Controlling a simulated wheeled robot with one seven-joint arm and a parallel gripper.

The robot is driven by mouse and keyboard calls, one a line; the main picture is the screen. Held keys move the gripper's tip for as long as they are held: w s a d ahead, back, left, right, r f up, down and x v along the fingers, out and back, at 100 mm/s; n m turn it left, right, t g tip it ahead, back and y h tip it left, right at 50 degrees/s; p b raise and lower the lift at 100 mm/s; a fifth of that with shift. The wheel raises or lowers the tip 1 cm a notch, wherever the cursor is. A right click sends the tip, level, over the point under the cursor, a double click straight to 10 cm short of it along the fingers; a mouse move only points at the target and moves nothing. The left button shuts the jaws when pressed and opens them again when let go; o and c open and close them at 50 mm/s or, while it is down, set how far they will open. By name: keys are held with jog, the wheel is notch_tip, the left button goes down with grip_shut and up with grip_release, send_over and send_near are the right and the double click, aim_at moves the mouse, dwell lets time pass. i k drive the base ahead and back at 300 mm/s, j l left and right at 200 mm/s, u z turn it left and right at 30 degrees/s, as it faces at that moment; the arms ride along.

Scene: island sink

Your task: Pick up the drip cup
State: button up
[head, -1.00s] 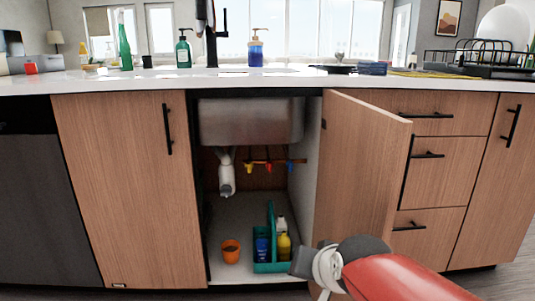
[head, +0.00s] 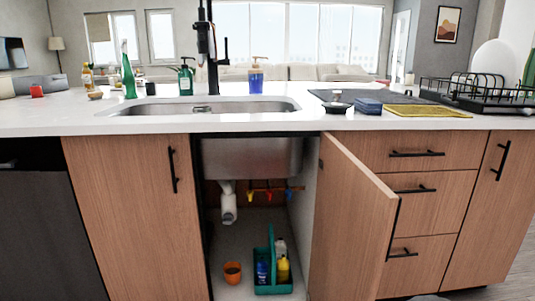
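The drip cup looks to be the small orange cup (head: 232,273), standing upright on the floor of the open cabinet under the sink (head: 247,157). It is in the lower middle of the head view, left of a teal caddy. Its inside looks dark. My gripper is not in view, and no part of my arm shows now, so its state and its place relative to the cup cannot be seen.
The teal caddy (head: 268,288) with several bottles stands right of the cup. The cabinet door (head: 350,220) is swung open on the right. A white drain pipe (head: 228,205) and coloured valves (head: 268,192) are above. The countertop edge (head: 120,128) overhangs the opening.

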aim_at(232, 270)
jog(key=i+j+u, duration=0.15)
jog(key=j, duration=0.4)
jog(key=i+j+u, duration=0.15)
jog(key=i+j, duration=0.2)
jog(key=j, duration=0.15)
jog(key=i+j+u, duration=0.1)
jog(key=i+j, duration=0.25)
jog(key=j, duration=0.15)
jog(key=i+j+u, duration=0.15)
jog(key=i+j, duration=0.15)
jog(key=j, duration=0.15)
